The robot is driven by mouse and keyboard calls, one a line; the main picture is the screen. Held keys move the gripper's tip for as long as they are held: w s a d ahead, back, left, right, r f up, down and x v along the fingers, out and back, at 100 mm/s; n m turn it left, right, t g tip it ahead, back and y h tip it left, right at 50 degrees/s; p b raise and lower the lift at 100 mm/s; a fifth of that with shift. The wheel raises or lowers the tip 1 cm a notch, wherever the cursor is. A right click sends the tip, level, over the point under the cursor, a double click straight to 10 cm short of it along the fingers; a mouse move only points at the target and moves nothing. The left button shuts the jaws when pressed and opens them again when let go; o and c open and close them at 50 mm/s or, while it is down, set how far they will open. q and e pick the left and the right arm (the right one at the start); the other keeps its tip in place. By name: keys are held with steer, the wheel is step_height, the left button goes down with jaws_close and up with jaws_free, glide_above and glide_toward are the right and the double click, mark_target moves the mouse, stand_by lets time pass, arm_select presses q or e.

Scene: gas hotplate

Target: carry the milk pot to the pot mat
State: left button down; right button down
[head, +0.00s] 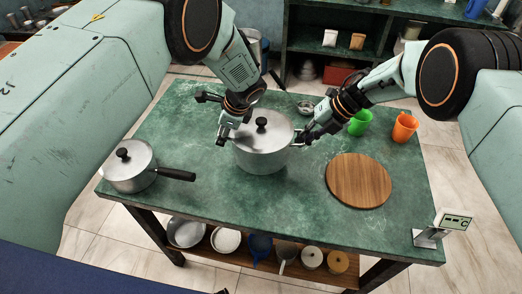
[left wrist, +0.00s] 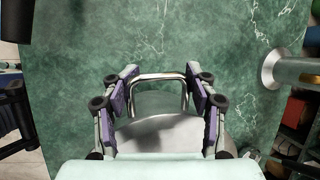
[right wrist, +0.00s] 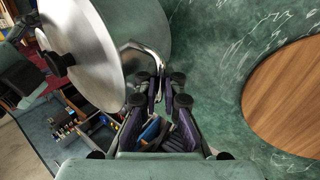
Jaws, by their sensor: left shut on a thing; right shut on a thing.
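The milk pot, a grey metal pot (head: 262,157) with a lid, a black knob and two loop handles, is at the middle of the green table. My left gripper (head: 226,131) is shut on its left handle; that handle shows between the fingers in the left wrist view (left wrist: 158,78). My right gripper (head: 303,138) is shut on the opposite handle, seen in the right wrist view (right wrist: 150,52). I cannot tell whether the pot's base touches the table. The pot mat, a round wooden board (head: 359,181), lies bare to the right of the pot.
A lidded saucepan (head: 130,170) with a black handle stands at the table's left end. A green cup (head: 360,123) and an orange cup (head: 404,128) stand behind the mat. A small display (head: 453,221) stands at the front right corner. The table between pot and mat is clear.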

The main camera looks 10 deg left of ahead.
steer(key=shift+d+r+p, duration=0.1)
steer(key=shift+r+p, duration=0.25)
steer(key=shift+r, duration=0.35)
steer(key=shift+d, duration=0.1)
